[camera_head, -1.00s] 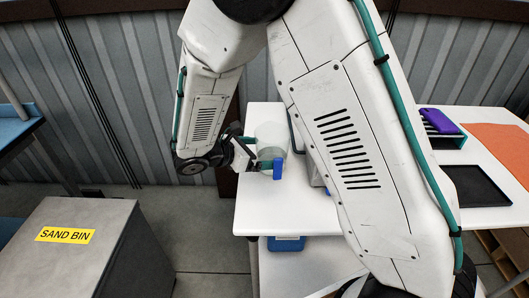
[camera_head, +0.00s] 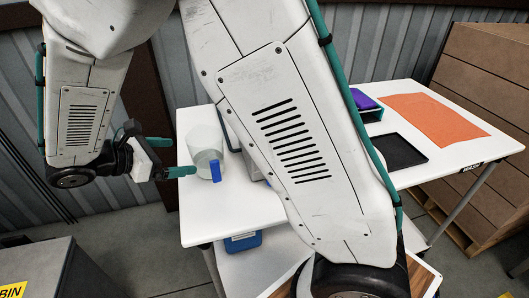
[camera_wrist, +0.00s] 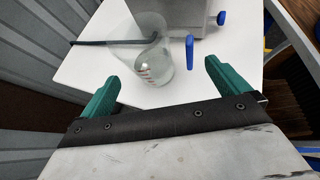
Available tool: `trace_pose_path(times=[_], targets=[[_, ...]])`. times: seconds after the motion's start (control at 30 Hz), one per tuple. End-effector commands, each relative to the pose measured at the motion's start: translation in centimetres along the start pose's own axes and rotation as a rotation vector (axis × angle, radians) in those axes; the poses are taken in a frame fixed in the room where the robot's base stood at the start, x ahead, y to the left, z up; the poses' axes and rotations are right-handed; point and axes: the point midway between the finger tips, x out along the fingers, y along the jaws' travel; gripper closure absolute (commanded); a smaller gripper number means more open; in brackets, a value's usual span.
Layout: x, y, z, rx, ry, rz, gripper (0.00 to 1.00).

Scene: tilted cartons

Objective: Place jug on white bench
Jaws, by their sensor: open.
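The jug (camera_head: 203,146) is clear and cup-shaped with a blue handle (camera_head: 215,172). It stands upright near the left end of the white bench (camera_head: 225,222). My gripper (camera_head: 162,150) is open and empty, at the bench's left edge, just left of the jug. One green finger points toward the jug's lower part. In the wrist view, the jug (camera_wrist: 152,62) lies ahead of the open green fingers (camera_wrist: 162,72), apart from them. Part of the bench is hidden behind my arm.
A grey box-like object (camera_wrist: 185,15) with a blue knob stands close behind the jug. An orange mat (camera_head: 435,118), a black tray (camera_head: 400,152) and a purple item (camera_head: 362,99) lie farther right. Brown cartons (camera_head: 485,75) are at far right; a sand bin (camera_head: 75,275) is at lower left.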

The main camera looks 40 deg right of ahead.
Motion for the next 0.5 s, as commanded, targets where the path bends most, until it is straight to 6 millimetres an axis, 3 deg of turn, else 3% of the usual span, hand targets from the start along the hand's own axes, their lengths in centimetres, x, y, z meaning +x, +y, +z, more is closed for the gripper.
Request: trace_pose_path(times=[0.03, 0.2, 0.5], targets=[[0.6, -0.8, 2.0, 0.064, 0.042, -0.039, 0.0], [2.6, -4.8, 7.3, 0.3, 0.194, -0.195, 0.0], [4.4, -12.8, 13.2, 0.731, 0.444, -0.454, 0.0]])
